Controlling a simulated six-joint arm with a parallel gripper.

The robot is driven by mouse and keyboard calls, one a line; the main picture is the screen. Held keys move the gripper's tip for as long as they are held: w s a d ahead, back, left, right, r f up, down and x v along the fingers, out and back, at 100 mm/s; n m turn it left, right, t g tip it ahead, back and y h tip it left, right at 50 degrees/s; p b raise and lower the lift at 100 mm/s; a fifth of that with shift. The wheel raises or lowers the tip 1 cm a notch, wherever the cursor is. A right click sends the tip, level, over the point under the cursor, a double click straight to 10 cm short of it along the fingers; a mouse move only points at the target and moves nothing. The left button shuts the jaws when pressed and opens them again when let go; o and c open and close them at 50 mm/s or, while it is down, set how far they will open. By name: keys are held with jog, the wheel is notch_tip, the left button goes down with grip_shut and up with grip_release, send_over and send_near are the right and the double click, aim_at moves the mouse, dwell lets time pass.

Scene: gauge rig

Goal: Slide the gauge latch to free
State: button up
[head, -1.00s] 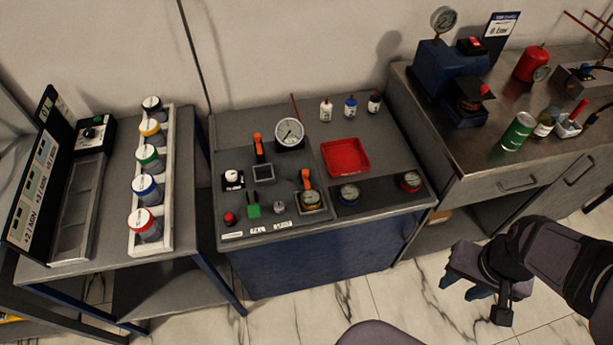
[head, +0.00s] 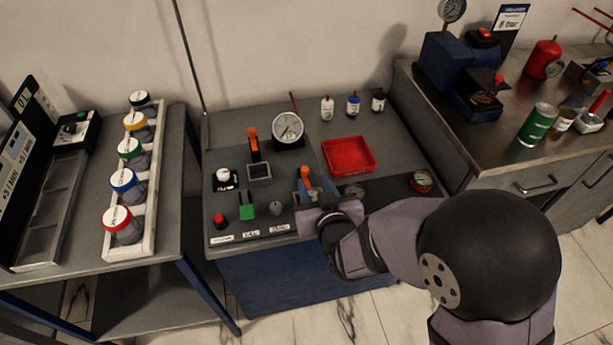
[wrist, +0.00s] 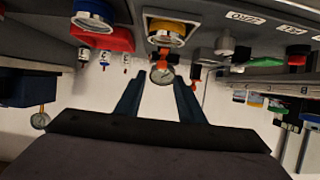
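An orange lever (head: 305,174) stands at the gauge seat on the front of the middle bench; I take it for the gauge latch. In the wrist view, an orange piece (wrist: 163,51) shows beside the brass-rimmed gauge (wrist: 166,37), beyond my fingertips. My gripper (head: 311,191) is over that seat in the head view and hides most of the gauge. In the wrist view my gripper (wrist: 159,88) has its two fingers apart with nothing between them. I cannot tell whether a finger touches the lever.
A second orange lever (head: 252,143) stands behind a square socket (head: 259,172). A dial gauge (head: 287,128) stands behind. A red tray (head: 348,154) lies to the right.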

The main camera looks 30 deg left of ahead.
aim_at(305, 169)
jog(key=shift+s+a, duration=0.1)
jog(key=shift+a, duration=0.15)
jog(key=shift+p+x, duration=0.45)
jog(key=shift+x, duration=3.15)
jog(key=shift+r, duration=0.1)
